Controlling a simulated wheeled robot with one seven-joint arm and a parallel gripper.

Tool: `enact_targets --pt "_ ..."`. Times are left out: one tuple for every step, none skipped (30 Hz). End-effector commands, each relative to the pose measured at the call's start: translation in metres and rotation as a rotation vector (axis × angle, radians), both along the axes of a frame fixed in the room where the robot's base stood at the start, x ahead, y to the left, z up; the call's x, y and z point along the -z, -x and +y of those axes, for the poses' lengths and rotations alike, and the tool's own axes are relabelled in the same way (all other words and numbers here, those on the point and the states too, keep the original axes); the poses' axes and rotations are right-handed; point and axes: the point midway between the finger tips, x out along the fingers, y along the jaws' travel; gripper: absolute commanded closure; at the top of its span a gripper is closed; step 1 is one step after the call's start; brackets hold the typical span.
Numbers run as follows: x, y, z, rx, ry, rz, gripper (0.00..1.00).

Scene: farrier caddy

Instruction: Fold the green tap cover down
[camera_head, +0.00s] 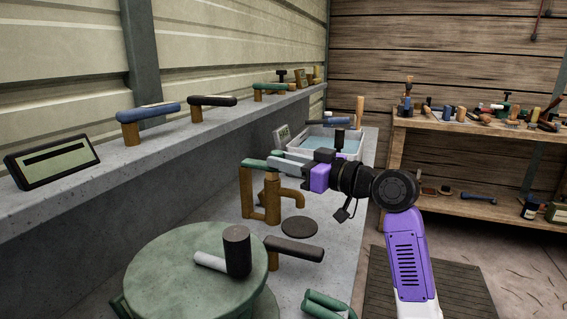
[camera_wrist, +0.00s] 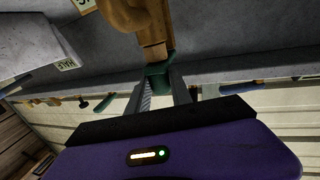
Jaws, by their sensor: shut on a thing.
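The green tap cover (camera_head: 254,163) sits at the top of a brown wooden tap (camera_head: 272,194) on the grey counter. My gripper (camera_head: 270,165) reaches in from the right, and its grey fingers end at the cover. In the wrist view my gripper (camera_wrist: 163,85) is shut on the green cover (camera_wrist: 158,74), which shows between the two fingers. The brown tap (camera_wrist: 148,25) is just beyond it in that view. The fingers hide part of the cover, so its exact tilt is hard to tell.
A green round lid (camera_head: 170,285) bearing a dark-headed mallet (camera_head: 237,250) stands at the front. A dark-topped wooden handle (camera_head: 294,249) and a dark disc (camera_head: 299,227) are close to the tap. A white basin (camera_head: 352,146) is behind. Several handled pieces line the ledge (camera_head: 90,185).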

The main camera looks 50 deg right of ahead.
Motion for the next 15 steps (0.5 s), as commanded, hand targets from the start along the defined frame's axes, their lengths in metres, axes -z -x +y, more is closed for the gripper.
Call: enact_targets --pt "0.0004 0.0002 -0.0005 0.001 -0.002 0.0 1.0" --pt "0.0004 0.0002 -0.0005 0.001 -0.002 0.0 1.0" --pt "0.0004 0.0002 -0.0005 0.001 -0.002 0.0 1.0" --pt "0.0004 0.0002 -0.0005 0.001 -0.002 0.0 1.0" --pt "0.0004 0.0002 -0.0005 0.001 -0.002 0.0 1.0" --pt "0.0004 0.0001 -0.0005 0.001 -0.002 0.001 0.68" --pt "0.0004 0.0001 -0.0005 0.001 -0.002 0.001 0.62" --pt "0.0005 0.0001 -0.0005 0.001 -0.002 0.001 0.56" --pt "0.0005 0.0 -0.0004 0.001 -0.002 0.001 0.52" --pt "0.0004 0.0 -0.0004 0.001 -0.002 0.001 0.52" --pt "0.0004 0.0 -0.0003 0.001 -0.002 0.001 0.52" --pt "0.0004 0.0 -0.0003 0.001 -0.002 0.001 0.52" --pt "0.0003 -0.0001 -0.0002 0.0 -0.001 0.001 0.52" --pt "0.0003 -0.0001 -0.0002 0.0 -0.001 0.001 0.52" --pt "0.0003 -0.0001 -0.0002 0.0 -0.001 0.001 0.52"
